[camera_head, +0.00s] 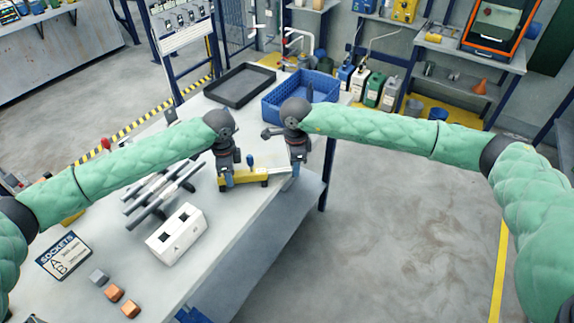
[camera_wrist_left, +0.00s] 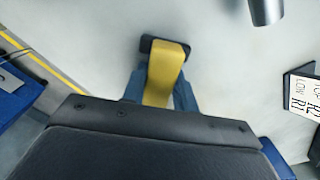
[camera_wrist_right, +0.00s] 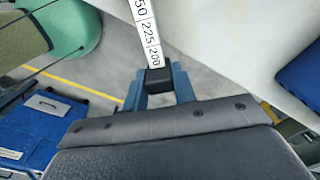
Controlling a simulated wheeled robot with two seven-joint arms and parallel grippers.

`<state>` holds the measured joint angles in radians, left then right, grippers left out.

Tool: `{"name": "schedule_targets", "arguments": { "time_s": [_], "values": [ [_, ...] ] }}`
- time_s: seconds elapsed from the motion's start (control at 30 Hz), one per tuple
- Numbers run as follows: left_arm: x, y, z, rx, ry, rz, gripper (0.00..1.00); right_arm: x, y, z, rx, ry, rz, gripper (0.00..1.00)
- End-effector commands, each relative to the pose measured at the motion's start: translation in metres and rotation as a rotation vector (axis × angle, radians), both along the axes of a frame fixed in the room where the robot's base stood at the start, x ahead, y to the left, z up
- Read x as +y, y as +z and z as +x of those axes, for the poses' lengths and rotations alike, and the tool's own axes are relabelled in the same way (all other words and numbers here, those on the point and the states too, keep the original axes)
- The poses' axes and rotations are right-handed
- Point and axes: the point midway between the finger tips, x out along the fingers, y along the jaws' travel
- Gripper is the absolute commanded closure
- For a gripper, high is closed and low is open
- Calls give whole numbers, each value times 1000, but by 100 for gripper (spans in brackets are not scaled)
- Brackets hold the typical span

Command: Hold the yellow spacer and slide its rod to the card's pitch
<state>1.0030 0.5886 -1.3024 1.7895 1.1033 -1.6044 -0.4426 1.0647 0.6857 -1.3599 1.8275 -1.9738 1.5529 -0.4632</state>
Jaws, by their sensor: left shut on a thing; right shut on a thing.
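The yellow spacer (camera_head: 256,176) is at the right edge of the table in the head view. My left gripper (camera_head: 226,183) is shut on its yellow body, which also shows between the blue fingers in the left wrist view (camera_wrist_left: 163,82). My right gripper (camera_head: 298,170) is at the spacer's other end, shut on a black end block (camera_wrist_right: 158,80). A white scale rod (camera_wrist_right: 149,32) marked 200 and 225 runs away from that block in the right wrist view. A card (camera_wrist_left: 303,95) with partly cut-off print, TOP and LOW, shows at the left wrist view's right edge.
A white block (camera_head: 177,234) with sockets A and B, dark bars (camera_head: 158,197), a SOCKETS card (camera_head: 64,255) and small cubes (camera_head: 115,293) lie on the table. A black tray (camera_head: 240,86) and blue crate (camera_head: 278,106) stand at the back. The table drops off to the right.

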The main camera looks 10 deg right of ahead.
Motion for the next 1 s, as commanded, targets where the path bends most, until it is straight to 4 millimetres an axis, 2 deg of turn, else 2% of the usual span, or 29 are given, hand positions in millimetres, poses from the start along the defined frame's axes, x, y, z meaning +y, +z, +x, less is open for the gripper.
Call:
{"name": "schedule_targets", "arguments": {
  "time_s": [0.17, 0.2, 0.3, 0.67, 0.87, 1.0],
  "values": [
    [1, 0, 0, 0, 1, 1, 100, 0, 0, 0, -1, -1, -1, 100],
    [1, 0, 0, 0, 1, 2, 100, 0, 0, 0, -1, -1, -1, 69],
    [1, 0, 0, 0, 1, 1, 100, 0, 0, 0, -1, 0, -1, 51],
    [0, 0, 0, 0, 1, 1, 100, 1, 4, 0, -1, 1, 0, 51],
    [0, 0, 0, 0, 1, 1, 100, 1, 30, 1, -2, 2, 0, 51],
    [0, 0, 0, 0, 1, 1, 100, 0, 58, 1, -3, 1, 0, 51]
  ]
}}
